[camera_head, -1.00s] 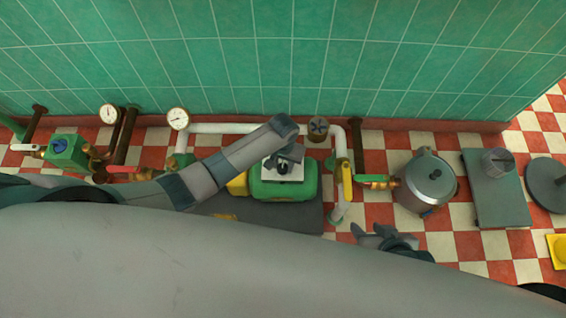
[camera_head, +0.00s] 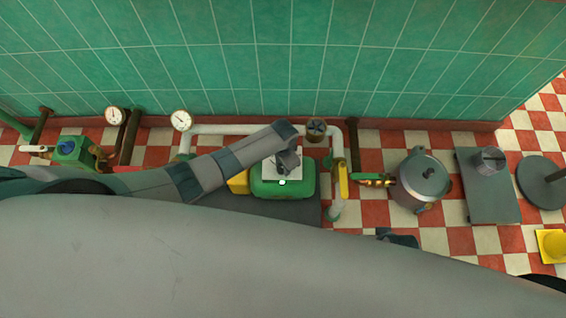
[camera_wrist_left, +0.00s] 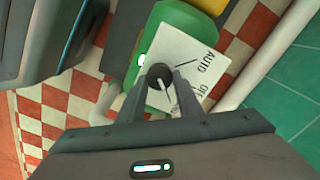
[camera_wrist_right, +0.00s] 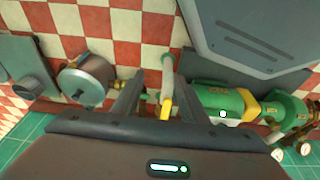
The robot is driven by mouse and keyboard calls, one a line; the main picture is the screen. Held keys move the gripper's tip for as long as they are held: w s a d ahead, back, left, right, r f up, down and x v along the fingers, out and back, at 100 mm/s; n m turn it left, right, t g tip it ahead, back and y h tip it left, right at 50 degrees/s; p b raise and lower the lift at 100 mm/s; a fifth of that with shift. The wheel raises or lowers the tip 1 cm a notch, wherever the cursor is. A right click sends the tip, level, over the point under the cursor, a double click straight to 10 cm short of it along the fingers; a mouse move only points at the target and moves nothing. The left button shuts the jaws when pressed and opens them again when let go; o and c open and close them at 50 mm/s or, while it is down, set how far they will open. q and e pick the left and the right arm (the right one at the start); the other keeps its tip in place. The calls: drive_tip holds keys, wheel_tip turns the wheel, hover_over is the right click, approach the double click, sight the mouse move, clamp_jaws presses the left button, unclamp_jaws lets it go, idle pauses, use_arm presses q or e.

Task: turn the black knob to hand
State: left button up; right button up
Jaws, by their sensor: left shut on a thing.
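The black knob (camera_wrist_left: 158,74), with a white pointer line, sits on a white square plate (camera_wrist_left: 188,50) in the left wrist view. The plate reads AUTO, with a second word partly hidden by a finger. The plate (camera_head: 269,173) is on top of a green pump-like unit (camera_head: 270,188). My left gripper (camera_wrist_left: 163,85) is shut on the knob, a finger on each side. In the head view my left gripper (camera_head: 288,160) covers the knob. My right gripper (camera_wrist_right: 158,100) is open and empty; in the head view (camera_head: 398,238) it is mostly hidden by my body.
A white pipe (camera_head: 230,129) with a gauge (camera_head: 182,121) runs behind the unit. A yellow lever (camera_head: 342,180) stands right of it. Further right are a metal kettle (camera_head: 421,183) and a grey slab (camera_head: 482,195). The green tiled wall (camera_head: 280,60) closes the back.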

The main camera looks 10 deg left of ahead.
use_arm(q)
drive_tip(key=shift+m, duration=0.5)
use_arm(e)
drive_tip(key=shift+f, duration=0.65)
use_arm(q)
drive_tip(key=o, duration=1)
drive_tip(key=shift+o, duration=0.2)
drive_tip(key=shift+r, duration=0.15)
drive_tip(key=shift+r+p, duration=0.2)
drive_tip(key=shift+p, duration=0.1)
wheel_tip(320, 180, up, 6)
drive_tip(key=shift+f+p, duration=0.25)
drive_tip(key=shift+p, duration=0.6)
wheel_tip(320, 180, up, 11)
drive_tip(key=p, duration=0.1)
drive_tip(key=shift+r+p, duration=0.15)
drive_tip(key=shift+p, duration=0.25)
use_arm(e)
wheel_tip(320, 180, down, 10)
drive_tip(key=s+d, duration=0.1)
drive_tip(key=s, duration=0.1)
drive_tip(key=shift+s, duration=0.1)
